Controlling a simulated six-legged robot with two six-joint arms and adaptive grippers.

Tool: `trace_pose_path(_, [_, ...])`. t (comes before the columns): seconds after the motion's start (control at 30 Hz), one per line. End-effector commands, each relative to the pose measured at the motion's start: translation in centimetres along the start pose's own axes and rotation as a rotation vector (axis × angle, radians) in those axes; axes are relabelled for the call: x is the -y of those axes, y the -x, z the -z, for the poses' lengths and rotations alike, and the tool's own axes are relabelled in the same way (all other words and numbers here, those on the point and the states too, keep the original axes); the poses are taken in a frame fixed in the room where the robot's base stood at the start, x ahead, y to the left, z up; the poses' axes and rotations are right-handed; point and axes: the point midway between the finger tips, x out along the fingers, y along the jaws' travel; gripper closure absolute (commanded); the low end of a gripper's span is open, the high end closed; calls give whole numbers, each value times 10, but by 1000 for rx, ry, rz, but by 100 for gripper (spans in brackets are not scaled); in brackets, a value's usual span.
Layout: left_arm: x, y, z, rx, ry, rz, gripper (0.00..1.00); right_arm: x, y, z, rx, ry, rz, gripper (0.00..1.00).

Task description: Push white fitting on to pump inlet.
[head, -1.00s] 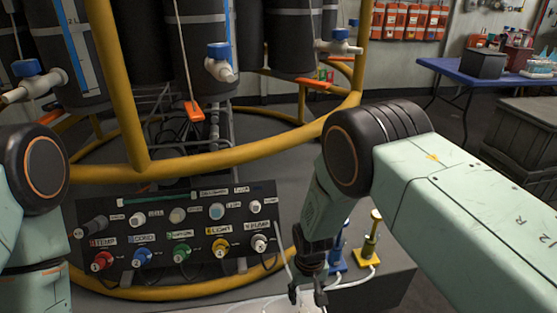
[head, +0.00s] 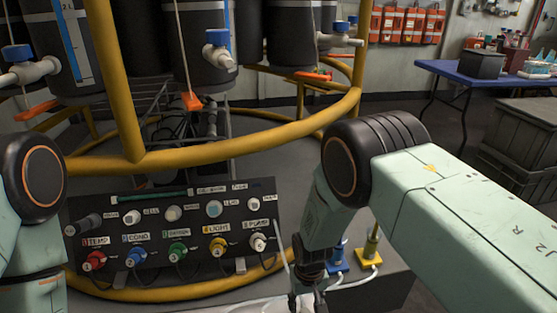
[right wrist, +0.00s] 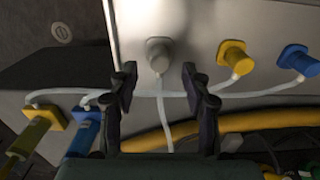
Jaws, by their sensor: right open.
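In the right wrist view, a pale grey-white fitting (right wrist: 159,53) sits on a light surface, with a thin white tube running down from it. My right gripper (right wrist: 160,84) is open and empty; its fingertips flank the tube just below the fitting, with clear gaps at both sides. In the head view my right gripper (head: 307,302) points down at the bottom edge; the fitting is not clearly seen there. A blue pump-like part (head: 337,259) and a yellow one (head: 371,248) stand just right of it. I cannot tell which part is the pump inlet. My left gripper is out of view.
White hoses (right wrist: 75,95) cross behind my fingers. A yellow fitting (right wrist: 232,55) and a blue fitting (right wrist: 298,61) sit to the right in the wrist view. A black connector panel (head: 190,225) and yellow tube frame (head: 230,152) stand left of my right arm.

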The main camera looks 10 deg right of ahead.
Motion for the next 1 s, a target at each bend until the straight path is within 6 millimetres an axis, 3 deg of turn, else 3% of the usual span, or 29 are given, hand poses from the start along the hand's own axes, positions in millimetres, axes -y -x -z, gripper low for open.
trace_pose_path(0.2, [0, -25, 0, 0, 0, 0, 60, 0, -30, 0, 0, 0, 0, 52])
trace_pose_path(0.4, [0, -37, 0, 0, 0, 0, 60, 0, -45, 0, 0, -1, 0, 52])
trace_pose_path(1.0, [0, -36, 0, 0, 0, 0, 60, 0, -46, 0, 0, -1, 0, 52])
